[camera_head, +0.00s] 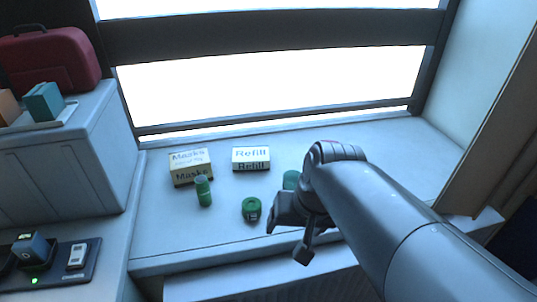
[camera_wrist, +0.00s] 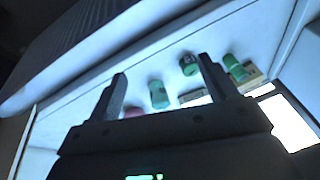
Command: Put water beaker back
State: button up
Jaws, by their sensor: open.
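A plain green cup (camera_head: 291,179), which looks like the water beaker, stands on the window ledge, partly hidden behind my arm. It also shows in the wrist view (camera_wrist: 158,94), between the two fingers in the picture. My gripper (camera_head: 287,238) is open and empty, over the front part of the ledge and nearer the camera than the cup. In the wrist view my gripper (camera_wrist: 163,70) has its fingers wide apart, with no contact on the cup visible.
A Masks box (camera_head: 190,167) and a Refill box (camera_head: 251,159) stand behind. A pinkish object (camera_wrist: 134,112) shows in the wrist view. The ledge's right part looks clear.

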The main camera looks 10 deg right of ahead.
jog(key=r, duration=0.1)
jog(key=s+r+n+t, duration=0.1)
jog(key=r+n+t+h, duration=0.1)
jog(key=shift+s+d+r, duration=0.25)
jog(key=shift+s+d, duration=0.05)
jog(key=shift+d, duration=0.1)
